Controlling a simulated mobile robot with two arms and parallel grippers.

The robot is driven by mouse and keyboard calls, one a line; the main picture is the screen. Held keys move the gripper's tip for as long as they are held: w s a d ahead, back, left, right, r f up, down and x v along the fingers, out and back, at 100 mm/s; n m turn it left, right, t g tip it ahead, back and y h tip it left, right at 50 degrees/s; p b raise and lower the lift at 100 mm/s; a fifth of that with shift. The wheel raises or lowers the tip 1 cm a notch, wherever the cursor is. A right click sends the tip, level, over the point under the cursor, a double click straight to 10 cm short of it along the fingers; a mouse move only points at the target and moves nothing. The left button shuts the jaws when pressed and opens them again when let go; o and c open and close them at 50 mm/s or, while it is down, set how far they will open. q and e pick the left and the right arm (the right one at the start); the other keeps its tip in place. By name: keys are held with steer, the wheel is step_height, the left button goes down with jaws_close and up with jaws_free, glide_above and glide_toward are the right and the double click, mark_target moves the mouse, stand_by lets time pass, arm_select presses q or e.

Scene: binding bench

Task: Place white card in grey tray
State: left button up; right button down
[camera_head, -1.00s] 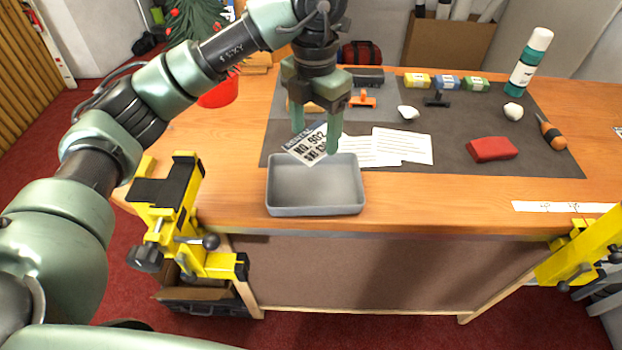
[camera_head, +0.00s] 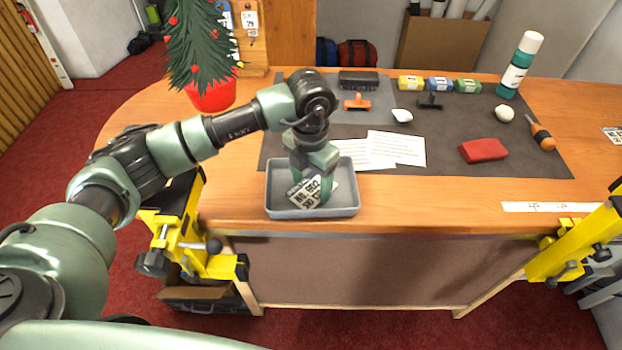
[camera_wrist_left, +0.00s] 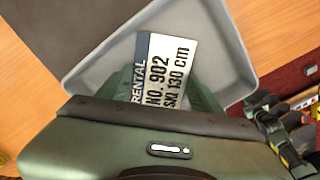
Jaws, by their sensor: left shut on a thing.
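The white card (camera_head: 305,192), printed with black "RENTAL NO. 902 SKI 130 cm", is in my left gripper (camera_head: 312,190). The gripper points down inside the grey tray (camera_head: 340,212) and is shut on the card. In the left wrist view the card (camera_wrist_left: 172,78) shows between the green fingers of my left gripper (camera_wrist_left: 172,95), over the floor of the tray (camera_wrist_left: 222,35). I cannot tell whether the card touches the tray floor. The gripper's body hides part of the tray. My right gripper is not in view.
Lined white cards (camera_head: 397,147) lie on the dark mat (camera_head: 450,160) just behind the tray. A red block (camera_head: 483,150), an orange-handled tool (camera_head: 542,137) and a green bottle (camera_head: 520,64) stand or lie to the right. A yellow clamp (camera_head: 172,230) is left of the tray.

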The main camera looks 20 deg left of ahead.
mark_target(311, 189)
arm_select(q)
steer(key=shift+f, duration=0.15)
steer(key=o, duration=1.3)
steer(key=shift+r, duration=0.3)
step_height(311, 189, up, 12)
steer(key=b, duration=0.2)
steer(key=shift+b, duration=0.4)
